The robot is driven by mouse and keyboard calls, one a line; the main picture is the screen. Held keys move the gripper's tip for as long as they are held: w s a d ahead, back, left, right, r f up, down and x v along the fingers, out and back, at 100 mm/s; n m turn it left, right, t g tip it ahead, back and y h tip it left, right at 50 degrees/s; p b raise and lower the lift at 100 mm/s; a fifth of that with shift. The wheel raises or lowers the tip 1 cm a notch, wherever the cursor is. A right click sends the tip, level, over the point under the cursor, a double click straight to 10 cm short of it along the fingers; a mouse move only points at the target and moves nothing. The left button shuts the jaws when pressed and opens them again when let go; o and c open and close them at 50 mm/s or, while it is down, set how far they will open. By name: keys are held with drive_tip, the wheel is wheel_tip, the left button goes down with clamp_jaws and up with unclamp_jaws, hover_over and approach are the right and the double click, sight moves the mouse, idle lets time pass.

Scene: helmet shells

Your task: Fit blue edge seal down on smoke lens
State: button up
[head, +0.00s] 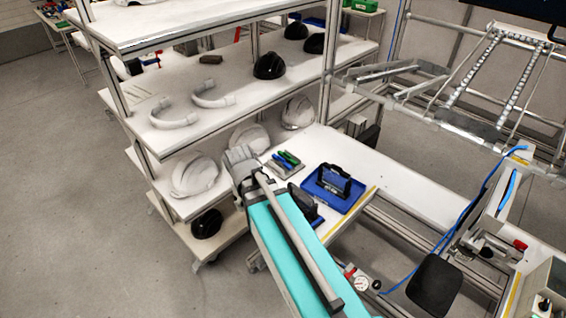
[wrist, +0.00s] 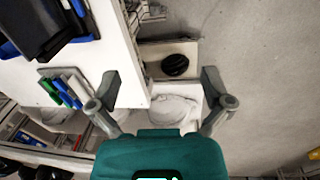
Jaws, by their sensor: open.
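A dark upright frame (head: 333,181) stands on a blue tray or base (head: 345,207) on the white bench; I cannot tell whether it is the smoke lens. A second dark piece (head: 306,206) beside it is partly hidden by my teal arm. In the wrist view a dark piece (wrist: 45,22) with blue parts lies at the top left. I cannot make out the blue edge seal for certain. My gripper (wrist: 160,80) is open with nothing between its fingers, left of the dark pieces in the head view, by the bench's end.
Green and blue tools (head: 287,160) lie on a small holder on the bench (head: 405,187). Shelves with white helmets (head: 194,176), black helmets (head: 269,66) and white curved bands (head: 175,112) stand behind. A blue hose (head: 432,254) hangs at right. The floor at left is clear.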

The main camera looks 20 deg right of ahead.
drive_tip(key=w+d+n+t+h+b, duration=0.1)
drive_tip(key=w+d+n+h+b, duration=0.1)
drive_tip(key=w+d+n, duration=0.3)
drive_tip(key=w+d+r+n+t+h+b, duration=0.1)
drive_tip(key=w+d+n+h, duration=0.4)
drive_tip(key=w+n, duration=0.8)
drive_tip(key=shift+w+d+n+b, duration=0.3)
drive_tip(key=shift+w+d+b, duration=0.3)
drive_tip(key=shift+w, duration=0.4)
drive_tip(key=shift+d, duration=0.1)
drive_tip(key=b, duration=0.5)
approach(281, 158)
wheel_tip(281, 158, down, 3)
drive_tip(key=d, duration=0.2)
drive_tip(key=shift+w+d+f+b, duration=0.25)
drive_tip(key=shift+d+b, duration=0.1)
drive_tip(key=shift+b, duration=0.1)
drive_tip(key=shift+w+b+x, duration=0.2)
drive_tip(key=shift+b+x, duration=1.55)
drive_tip(key=shift+x, duration=0.85)
drive_tip(key=shift+d+r, duration=0.1)
drive_tip(key=shift+r, duration=0.05)
